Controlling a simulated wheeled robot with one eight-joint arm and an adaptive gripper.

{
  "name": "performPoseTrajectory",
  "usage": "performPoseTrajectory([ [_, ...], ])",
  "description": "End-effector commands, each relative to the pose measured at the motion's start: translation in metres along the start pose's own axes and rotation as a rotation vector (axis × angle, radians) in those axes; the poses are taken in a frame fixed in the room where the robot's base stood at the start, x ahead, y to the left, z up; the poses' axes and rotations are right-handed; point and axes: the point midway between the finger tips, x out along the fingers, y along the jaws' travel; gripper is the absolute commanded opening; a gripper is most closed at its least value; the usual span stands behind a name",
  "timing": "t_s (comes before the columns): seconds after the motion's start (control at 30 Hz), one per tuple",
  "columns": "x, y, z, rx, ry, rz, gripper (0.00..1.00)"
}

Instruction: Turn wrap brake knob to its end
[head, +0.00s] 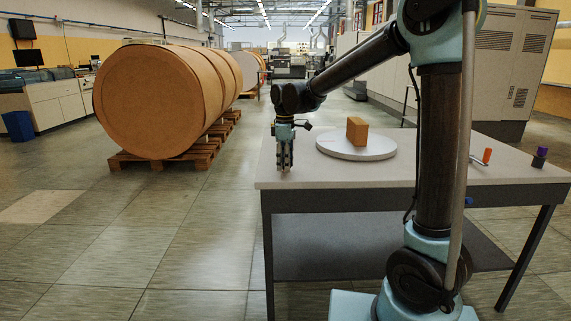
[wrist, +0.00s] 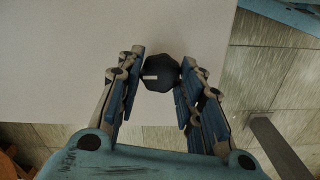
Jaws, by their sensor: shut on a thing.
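The wrap brake knob (wrist: 160,75) is a dark, many-sided knob with a short pale mark on its left half, at the table's edge in the wrist view. My gripper (wrist: 161,66) is shut on it, with one finger at its left side and one at its right. In the head view my gripper (head: 285,165) points down at the left front part of the grey table (head: 330,180). The knob cannot be made out there, hidden by the fingers.
A round white turntable (head: 335,148) with a brown box (head: 357,131) stands right of my gripper. An orange handle (head: 487,155) and a purple-topped dark piece (head: 540,157) are at the table's right. Large brown rolls (head: 155,100) lie on pallets at the left.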

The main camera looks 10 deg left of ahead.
Motion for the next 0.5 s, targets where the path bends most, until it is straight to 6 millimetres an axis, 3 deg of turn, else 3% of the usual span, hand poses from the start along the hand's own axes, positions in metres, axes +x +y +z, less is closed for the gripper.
performPoseTrajectory([
  [0.5,-0.0004,0.0024,0.0011,-0.049,-0.002,0.004,0.1],
])
